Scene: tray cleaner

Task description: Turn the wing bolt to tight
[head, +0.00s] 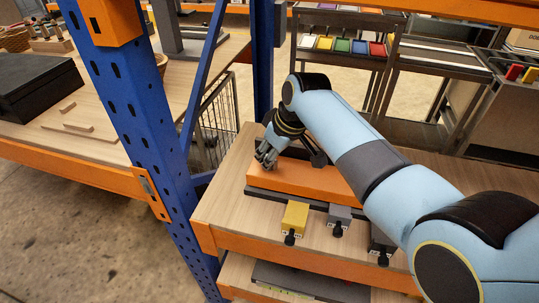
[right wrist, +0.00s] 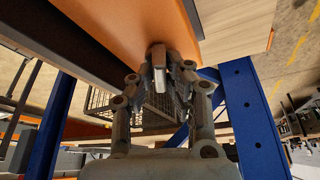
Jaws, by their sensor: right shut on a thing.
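The orange body of the tray cleaner (head: 305,180) sits on a dark base on the wooden shelf. It shows as an orange face in the right wrist view (right wrist: 140,22). My right gripper (head: 266,154) is at its far left end. In the right wrist view the fingers (right wrist: 161,85) are shut around the grey metal wing bolt (right wrist: 159,58), which stands out from the orange face. In the head view the gripper hides the bolt. Whether its wings are tight cannot be told. My left gripper is out of view.
A yellow block (head: 294,217) and grey blocks (head: 339,219) with black knobs stand along the shelf's front. A blue rack post (head: 140,130) rises left of the shelf. A wire basket (head: 215,122) is behind it. A cart with coloured bins (head: 342,46) stands farther back.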

